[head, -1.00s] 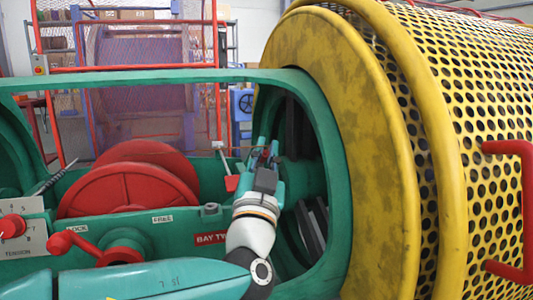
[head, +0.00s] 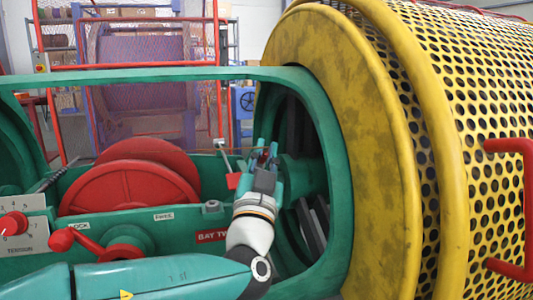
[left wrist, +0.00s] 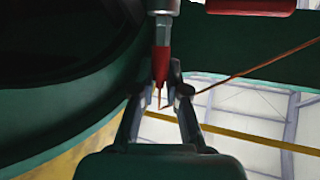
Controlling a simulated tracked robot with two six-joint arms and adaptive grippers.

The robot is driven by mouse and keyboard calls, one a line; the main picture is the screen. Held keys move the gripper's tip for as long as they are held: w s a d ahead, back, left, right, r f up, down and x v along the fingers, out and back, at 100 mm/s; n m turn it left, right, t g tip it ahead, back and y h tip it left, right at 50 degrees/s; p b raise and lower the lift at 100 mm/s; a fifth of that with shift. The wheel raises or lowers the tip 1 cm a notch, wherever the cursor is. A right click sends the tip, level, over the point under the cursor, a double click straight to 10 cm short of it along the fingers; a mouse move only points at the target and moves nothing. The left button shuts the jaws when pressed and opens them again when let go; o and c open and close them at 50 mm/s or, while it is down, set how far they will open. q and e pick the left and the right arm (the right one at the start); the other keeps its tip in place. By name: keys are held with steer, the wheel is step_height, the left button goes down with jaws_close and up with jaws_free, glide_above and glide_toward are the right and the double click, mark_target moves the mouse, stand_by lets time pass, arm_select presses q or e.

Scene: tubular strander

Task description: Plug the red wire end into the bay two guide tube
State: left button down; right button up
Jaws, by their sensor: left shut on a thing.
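My left gripper (head: 267,152) is at the opening in the green frame (head: 334,150), left of the yellow ring. In the left wrist view its fingers (left wrist: 166,85) are closed about the red wire end (left wrist: 161,62). The red sleeve stands upright there, with a grey metal part (left wrist: 163,6) above it and a thin copper-coloured strand below. The wire (left wrist: 250,70) runs off to the upper right. The bay two guide tube cannot be told apart for sure; the grey part may be its mouth or the wire end's own tip. My right gripper is out of view.
The yellow ring (head: 345,130) and perforated yellow drum (head: 490,110) stand at the right. A red reel (head: 125,187) sits in the green cradle, left of the gripper. A red crank (head: 62,240) and a BAY TWO label (head: 212,236) are in front.

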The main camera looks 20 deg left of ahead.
arm_select(q)
steer(key=c, duration=1.1)
jaws_free()
steer(key=shift+f, duration=0.1)
steer(key=v, duration=1.2)
